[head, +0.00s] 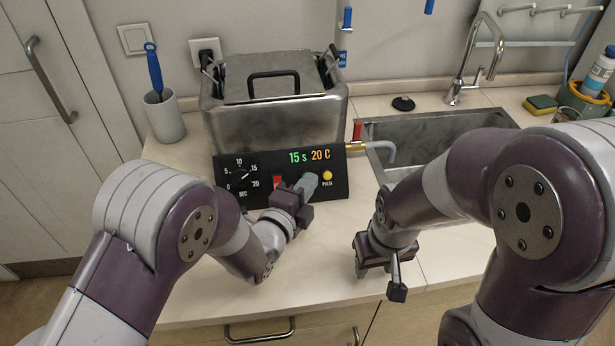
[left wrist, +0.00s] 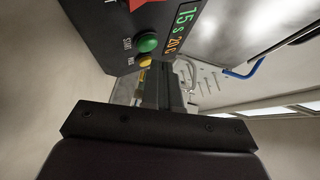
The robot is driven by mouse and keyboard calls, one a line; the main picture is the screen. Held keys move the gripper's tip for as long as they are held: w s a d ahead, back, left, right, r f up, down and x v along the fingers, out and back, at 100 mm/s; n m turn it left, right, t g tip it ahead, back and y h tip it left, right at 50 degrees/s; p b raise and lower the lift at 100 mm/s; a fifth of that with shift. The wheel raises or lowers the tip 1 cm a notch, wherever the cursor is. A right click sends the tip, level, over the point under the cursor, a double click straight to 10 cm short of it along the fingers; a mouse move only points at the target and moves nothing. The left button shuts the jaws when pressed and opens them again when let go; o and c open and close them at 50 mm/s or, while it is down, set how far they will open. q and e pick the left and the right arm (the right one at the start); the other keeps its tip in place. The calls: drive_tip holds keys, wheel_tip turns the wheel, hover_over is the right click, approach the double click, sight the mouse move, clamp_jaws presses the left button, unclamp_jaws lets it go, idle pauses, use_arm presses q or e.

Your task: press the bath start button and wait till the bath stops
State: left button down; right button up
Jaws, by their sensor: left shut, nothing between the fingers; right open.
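The metal bath (head: 275,125) has a lid with a black handle and stands at the back of the counter. Its black control panel (head: 228,196) reads "15 s" and "20 C". The green start button (left wrist: 147,42) shows in the left wrist view, uncovered. In the head view my left gripper hides it. The yellow pulse button (head: 327,175) is just right of that gripper. My left gripper (head: 308,182) is shut and empty, close in front of the panel; I cannot tell whether it touches. Its fingers show below the buttons in the left wrist view (left wrist: 162,82). My right gripper (head: 380,280) is open and empty over the counter's front.
A red switch (head: 278,182) and a time dial (head: 244,177) are on the panel left of my left gripper. A hose with a red valve (head: 357,132) leads from the bath to the sink (head: 440,126). A cup with a blue-handled tool (head: 164,115) stands left.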

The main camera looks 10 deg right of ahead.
idle(0.5)
use_arm(q)
drive_tip(key=shift+w+f+b, duration=0.3)
drive_tip(key=shift+w+b, duration=0.05)
drive_tip(key=shift+b, duration=0.05)
use_arm(e)
drive_tip(key=shift+f, duration=0.45)
use_arm(q)
drive_tip(key=shift+w+f+b, duration=0.2)
drive_tip(key=shift+w+b, duration=0.05)
drive_tip(key=shift+b, duration=0.05)
use_arm(e)
drive_tip(key=shift+f, duration=0.25)
use_arm(q)
drive_tip(key=shift+f+b, duration=0.15)
drive_tip(key=shift+b, duration=0.2)
use_arm(e)
drive_tip(key=shift+s+f, duration=0.35)
idle(0.5)
use_arm(q)
drive_tip(key=shift+s, duration=0.1)
drive_tip(key=shift+s+r+p, duration=0.3)
drive_tip(key=shift+r, duration=0.1)
use_arm(e)
drive_tip(key=shift+w+r, duration=0.15)
drive_tip(key=shift+r, duration=0.05)
use_arm(q)
drive_tip(key=shift+r, duration=0.1)
